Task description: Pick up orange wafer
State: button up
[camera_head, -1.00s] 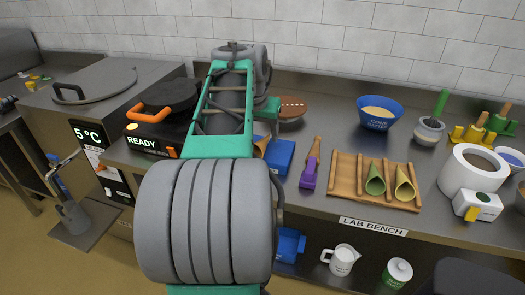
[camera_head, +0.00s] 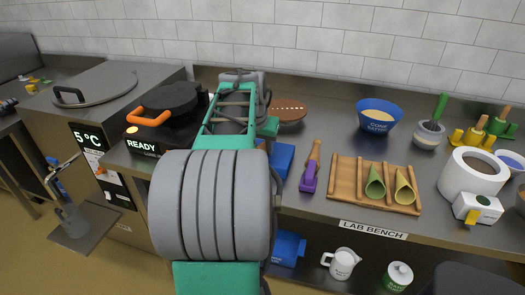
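I cannot make out a wafer that is clearly orange. A small orange patch (camera_head: 259,143) shows between my arm and a blue box (camera_head: 282,159), mostly hidden by the arm. A flat, round brown disc with a row of pale dots (camera_head: 289,110) lies on the counter just right of my arm's far end. My arm, grey and green, fills the middle of the view and reaches over the counter. My gripper is hidden behind it, so its fingers and anything in them do not show.
A black waffle iron with an orange handle (camera_head: 150,117) stands left of my arm. To the right are a purple-ended wooden tool (camera_head: 309,173), a wooden rack (camera_head: 345,182) with two cones, a blue bowl (camera_head: 378,119) and a white pot (camera_head: 460,178). A shelf lies below.

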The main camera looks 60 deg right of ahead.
jog(key=c, duration=0.3)
jog(key=shift+r, duration=0.3)
notch_tip(320, 180, up, 2)
jog(key=shift+r, duration=0.1)
jog(key=s+a+r, duration=0.4)
jog(key=a+r, duration=0.1)
jog(key=s+a+r, duration=0.5)
jog(key=shift+s+a+r+b, duration=0.1)
jog(key=shift+s+a+b, duration=0.05)
jog(key=shift+s+b, duration=0.2)
jog(key=shift+w, duration=0.1)
